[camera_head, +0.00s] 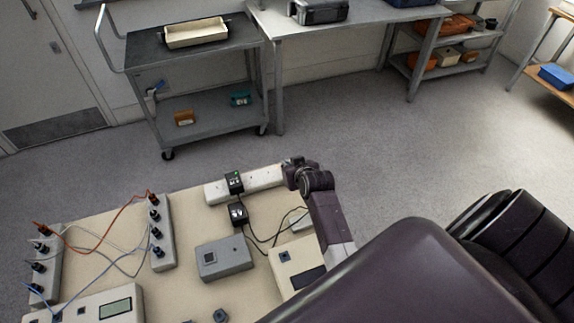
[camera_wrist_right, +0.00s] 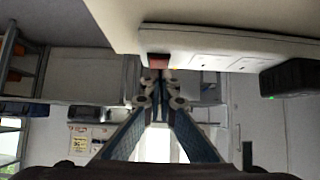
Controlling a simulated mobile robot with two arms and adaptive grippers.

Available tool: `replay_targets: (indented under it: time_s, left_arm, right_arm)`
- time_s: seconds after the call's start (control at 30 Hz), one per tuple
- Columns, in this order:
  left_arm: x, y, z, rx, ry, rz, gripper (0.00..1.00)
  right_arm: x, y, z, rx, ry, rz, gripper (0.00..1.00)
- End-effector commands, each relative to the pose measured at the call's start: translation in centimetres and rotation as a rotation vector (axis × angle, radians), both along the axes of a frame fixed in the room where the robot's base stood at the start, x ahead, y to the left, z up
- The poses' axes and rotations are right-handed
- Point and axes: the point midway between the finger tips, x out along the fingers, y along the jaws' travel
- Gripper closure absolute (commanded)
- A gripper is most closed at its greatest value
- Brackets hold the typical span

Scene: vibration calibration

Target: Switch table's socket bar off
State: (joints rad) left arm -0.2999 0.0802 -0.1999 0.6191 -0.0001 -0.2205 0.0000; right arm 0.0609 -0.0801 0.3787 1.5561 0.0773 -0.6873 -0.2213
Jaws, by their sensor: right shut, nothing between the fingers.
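The socket bar (camera_head: 262,177) is a long white strip along the far edge of the beige table (camera_head: 185,197). It also shows in the right wrist view (camera_wrist_right: 225,48), where a reddish switch (camera_wrist_right: 159,62) sits at its end. A black adapter (camera_head: 234,183) is plugged into the bar, and its green light shows in the right wrist view (camera_wrist_right: 292,78). My right gripper (camera_head: 292,168) is at the bar's right end, shut and empty. In the right wrist view its fingertips (camera_wrist_right: 157,82) are close to the switch; I cannot tell whether they touch. My left gripper is not in view.
A second black adapter (camera_head: 238,214) with cables, a grey box (camera_head: 223,258) and a cream device (camera_head: 297,265) sit near the bar. Wired terminal blocks (camera_head: 160,233) stand to the left. A grey cart (camera_head: 205,100) stands beyond open floor.

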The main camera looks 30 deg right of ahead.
Motion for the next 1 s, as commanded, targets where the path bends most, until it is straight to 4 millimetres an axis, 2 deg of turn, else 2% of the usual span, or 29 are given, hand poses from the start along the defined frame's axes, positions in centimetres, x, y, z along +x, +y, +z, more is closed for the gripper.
replay_targets:
  time_s: [0.37,0.8,1.0]
  left_arm:
    - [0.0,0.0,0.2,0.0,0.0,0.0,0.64]
    - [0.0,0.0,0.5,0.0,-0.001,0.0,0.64]
    - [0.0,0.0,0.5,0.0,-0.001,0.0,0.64]
  right_arm:
    - [0.2,-0.1,-0.4,0.0,0.002,0.001,1.0]
    - [1.6,-0.4,0.2,0.0,0.002,0.001,1.0]
    - [1.7,-0.4,0.2,0.0,0.002,0.0,1.0]
